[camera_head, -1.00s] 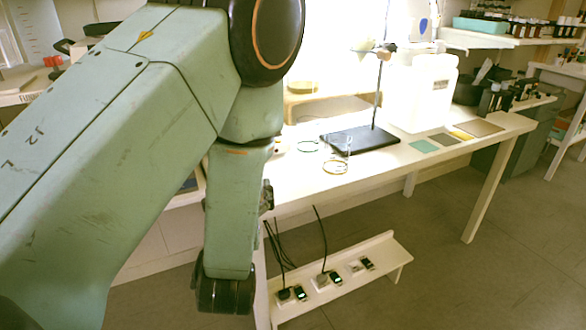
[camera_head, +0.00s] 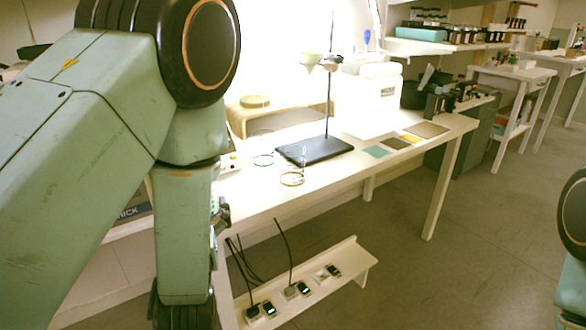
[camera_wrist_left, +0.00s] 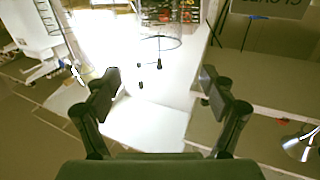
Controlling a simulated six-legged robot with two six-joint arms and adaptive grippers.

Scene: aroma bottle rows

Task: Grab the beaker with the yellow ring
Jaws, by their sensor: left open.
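The beaker with the yellow ring (camera_head: 292,179) is clear glass and stands upright near the front edge of the white table in the head view. A second clear vessel with a dark bluish ring (camera_head: 263,160) stands behind it to the left. My left arm fills the left of the head view, and its jaws are not clearly visible there. In the left wrist view my left gripper (camera_wrist_left: 159,92) is open, with nothing between its fingers. A clear glass outline (camera_wrist_left: 158,42) shows beyond the fingers; I cannot tell which vessel it is. My right gripper is not in view.
A stand with a black base (camera_head: 314,150) is just behind the beaker. Coloured flat squares (camera_head: 377,151) and a white container (camera_head: 370,95) are to the right on the table (camera_head: 330,179). A low shelf with plugs (camera_head: 345,262) is below. The table back is overexposed.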

